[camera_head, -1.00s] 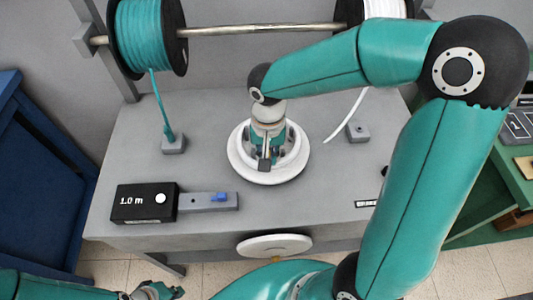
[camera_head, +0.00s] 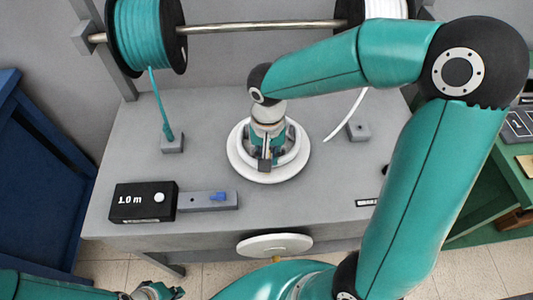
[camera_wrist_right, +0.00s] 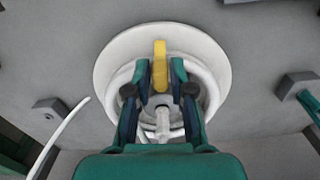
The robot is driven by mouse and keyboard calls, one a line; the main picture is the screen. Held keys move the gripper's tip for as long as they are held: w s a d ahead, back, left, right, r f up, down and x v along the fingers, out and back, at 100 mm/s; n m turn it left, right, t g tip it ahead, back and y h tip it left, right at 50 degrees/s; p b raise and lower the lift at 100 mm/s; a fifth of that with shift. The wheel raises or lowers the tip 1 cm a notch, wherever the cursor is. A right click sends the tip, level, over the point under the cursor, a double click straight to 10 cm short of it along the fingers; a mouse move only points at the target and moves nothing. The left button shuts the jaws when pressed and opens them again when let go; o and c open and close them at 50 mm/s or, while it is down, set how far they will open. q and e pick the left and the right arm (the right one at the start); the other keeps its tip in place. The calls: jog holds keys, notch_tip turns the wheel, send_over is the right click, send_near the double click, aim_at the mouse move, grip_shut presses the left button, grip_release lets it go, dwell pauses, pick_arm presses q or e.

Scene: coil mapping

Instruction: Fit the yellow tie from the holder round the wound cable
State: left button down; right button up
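The wound white cable (camera_wrist_right: 207,85) lies as a ring on a round white disc (camera_head: 270,175) in the middle of the grey bench. The yellow tie (camera_wrist_right: 160,66) shows in the right wrist view, lying across the far part of the ring. My right gripper (camera_wrist_right: 160,75) is over the disc, with its fingers apart on either side of the tie and a narrow gap at each side. I cannot tell whether the tie closes under the cable. A grey holder (camera_head: 225,205) bears a small blue piece (camera_head: 217,196). My left gripper (camera_head: 160,291) is low at the bottom left, off the bench.
A black box (camera_head: 143,203) marked 1.0 m stands left of the holder. A teal cable spool (camera_head: 147,35) and a white one (camera_head: 388,8) hang on a rod behind. A second white disc (camera_head: 275,245) is at the bench's front edge.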

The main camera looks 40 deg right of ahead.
jog(key=shift+o, duration=1.3)
